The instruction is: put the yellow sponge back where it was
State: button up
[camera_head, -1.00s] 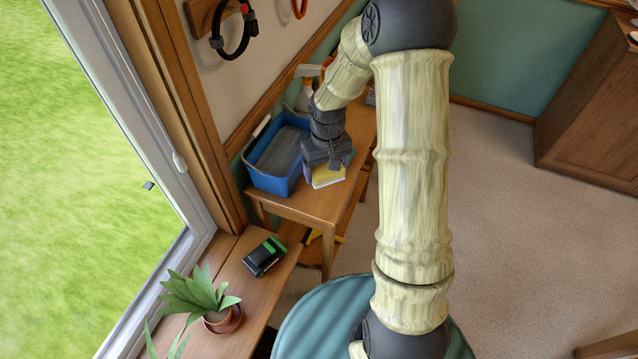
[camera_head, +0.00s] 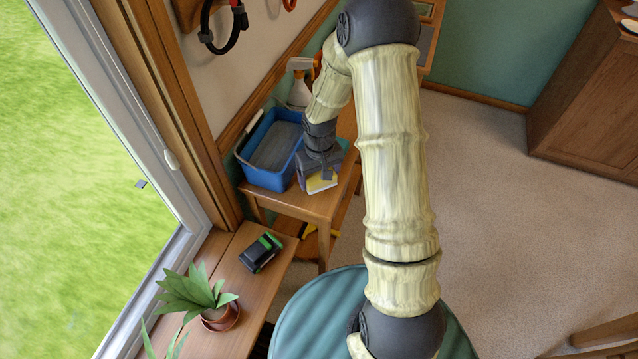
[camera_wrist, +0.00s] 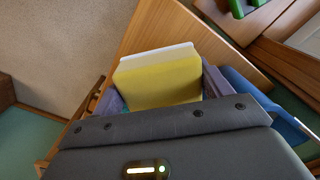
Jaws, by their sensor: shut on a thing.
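The yellow sponge (camera_wrist: 162,80) has a white layer along one edge. My gripper (camera_head: 318,178) is shut on it, with a purple-grey finger on each side of it in the wrist view. In the head view the sponge (camera_head: 322,184) shows below my gripper, over the front part of the small wooden table (camera_head: 312,206). I cannot tell whether the sponge touches the tabletop. The far part of the sponge is hidden by my gripper.
A blue tub (camera_head: 262,178) stands on the table just left of my gripper, with a spray bottle (camera_head: 299,88) behind. A black and green box (camera_head: 262,252) and a potted plant (camera_head: 205,296) are on the nearer wooden surface. Bare tabletop shows in front of the sponge.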

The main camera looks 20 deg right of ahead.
aim_at(319, 184)
jog(key=shift+f, duration=1.8)
jog(key=shift+f, duration=0.1)
jog(key=shift+f, duration=0.1)
jog(key=o, duration=1)
notch_tip(319, 184, up, 12)
jog(key=shift+r, duration=0.2)
